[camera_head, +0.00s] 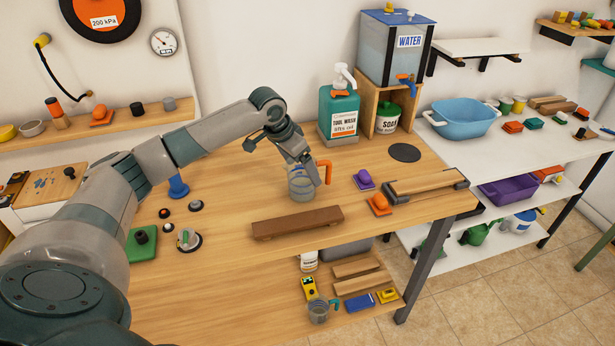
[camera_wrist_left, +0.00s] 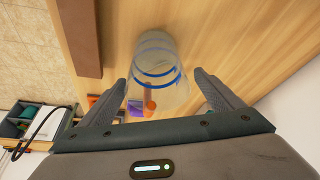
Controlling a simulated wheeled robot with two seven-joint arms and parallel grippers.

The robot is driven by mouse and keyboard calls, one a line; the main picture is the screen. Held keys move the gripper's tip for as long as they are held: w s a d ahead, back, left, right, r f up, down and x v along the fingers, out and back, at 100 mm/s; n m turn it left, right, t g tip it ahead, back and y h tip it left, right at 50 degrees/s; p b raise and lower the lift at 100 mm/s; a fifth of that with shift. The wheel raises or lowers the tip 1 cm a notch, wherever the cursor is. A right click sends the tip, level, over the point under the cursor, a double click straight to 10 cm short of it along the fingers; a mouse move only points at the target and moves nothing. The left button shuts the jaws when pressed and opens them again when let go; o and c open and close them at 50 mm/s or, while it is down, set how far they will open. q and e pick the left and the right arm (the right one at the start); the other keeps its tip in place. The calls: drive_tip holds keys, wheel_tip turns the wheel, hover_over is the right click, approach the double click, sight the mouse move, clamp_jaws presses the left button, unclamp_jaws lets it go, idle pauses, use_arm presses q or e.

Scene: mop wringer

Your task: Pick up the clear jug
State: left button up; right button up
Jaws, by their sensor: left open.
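The clear jug (camera_head: 299,186) stands on the wooden workbench, with blue bands and an orange handle on its right side. In the left wrist view the jug (camera_wrist_left: 156,60) shows between and just beyond the fingertips. My left gripper (camera_head: 310,166) is at the jug's upper part and partly covers it in the head view. Its two fingers (camera_wrist_left: 160,82) are spread on either side of the jug, with visible gaps. I cannot tell how deep the jug sits between them. My right gripper is not in view.
A brown wooden bar (camera_head: 297,222) lies in front of the jug. A purple piece (camera_head: 363,179) and an orange piece (camera_head: 379,204) are to its right. A teal tool wash bottle (camera_head: 338,112) stands behind. A smaller jug with a teal handle (camera_head: 318,312) is on the lower shelf.

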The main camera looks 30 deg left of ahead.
use_arm(q)
drive_tip(key=shift+d+p+x, duration=0.1)
drive_tip(key=shift+p+x, duration=0.15)
drive_tip(key=shift+x, duration=0.65)
drive_tip(key=shift+d+p+x, duration=0.15)
drive_tip(key=shift+p+x, duration=0.1)
drive_tip(key=shift+x, duration=0.7)
drive_tip(key=shift+r, duration=0.1)
drive_tip(key=shift+c, duration=0.6)
drive_tip(key=c, duration=1)
